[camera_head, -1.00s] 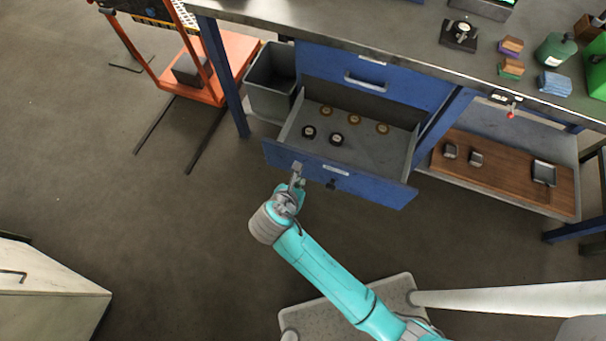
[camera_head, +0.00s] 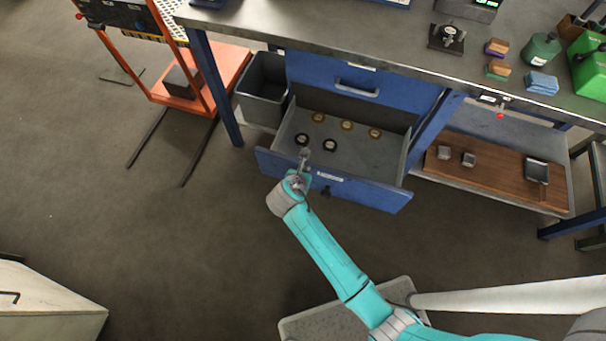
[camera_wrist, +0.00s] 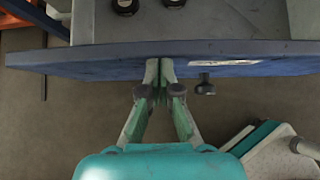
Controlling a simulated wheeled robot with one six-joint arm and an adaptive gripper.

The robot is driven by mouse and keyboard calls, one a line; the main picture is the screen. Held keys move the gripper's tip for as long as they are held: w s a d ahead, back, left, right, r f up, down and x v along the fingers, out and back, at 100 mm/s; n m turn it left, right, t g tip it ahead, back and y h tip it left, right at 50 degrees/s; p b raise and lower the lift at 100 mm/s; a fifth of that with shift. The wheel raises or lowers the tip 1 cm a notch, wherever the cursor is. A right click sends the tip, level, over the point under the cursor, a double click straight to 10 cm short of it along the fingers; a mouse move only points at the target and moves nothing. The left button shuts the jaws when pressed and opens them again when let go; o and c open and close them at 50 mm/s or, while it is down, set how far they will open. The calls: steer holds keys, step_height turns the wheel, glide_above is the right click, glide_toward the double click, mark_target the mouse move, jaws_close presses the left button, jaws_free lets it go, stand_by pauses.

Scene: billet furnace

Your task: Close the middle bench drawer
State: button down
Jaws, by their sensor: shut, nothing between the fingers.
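The middle bench drawer (camera_head: 350,190) stands pulled out below a shut blue drawer (camera_head: 362,85). Its blue front panel runs across the wrist view (camera_wrist: 100,60), with a pale label and a dark knob (camera_wrist: 205,86) right of my fingers. Several small round pieces, dark (camera_head: 330,145) and brass (camera_head: 347,125), lie inside. My gripper (camera_head: 304,158) is shut and empty at the front panel, left of the label. In the wrist view its fingertips (camera_wrist: 160,68) are together and overlap the panel. I cannot tell whether they touch it.
A grey bin (camera_head: 262,90) stands left of the drawer, beside the bench leg. An orange lift cart (camera_head: 215,75) is further left. A lower shelf (camera_head: 450,185) with a wooden board is at right. The floor in front of the drawer is open, apart from my arm and base.

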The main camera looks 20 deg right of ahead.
steer(key=shift+w, duration=0.1)
steer(key=w+d, duration=0.8)
steer(key=w, duration=0.3)
steer(key=w+d, duration=0.8)
steer(key=w, duration=0.3)
steer(key=shift+w+d, duration=0.25)
steer(key=shift+w, duration=0.05)
